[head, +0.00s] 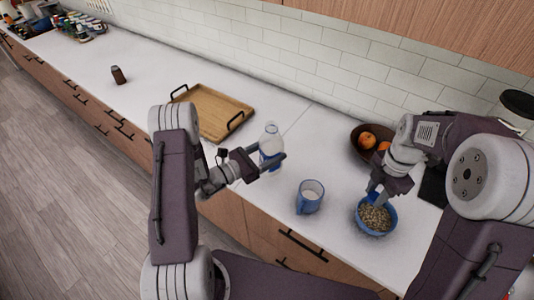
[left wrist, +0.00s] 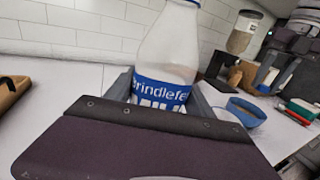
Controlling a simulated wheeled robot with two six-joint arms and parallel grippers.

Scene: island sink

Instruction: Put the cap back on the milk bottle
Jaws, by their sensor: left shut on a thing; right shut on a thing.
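The milk bottle (head: 271,142) stands upright on the white counter, clear and white with a blue label. My left gripper (head: 272,161) is shut around its body. The bottle (left wrist: 170,50) also shows in the left wrist view between the fingers, with its top cut off by the picture edge.
A brown bowl (head: 358,140) with oranges is behind my right gripper. A wooden tray (head: 207,104) lies left of the bottle, and a small brown jar (head: 118,75) farther left.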

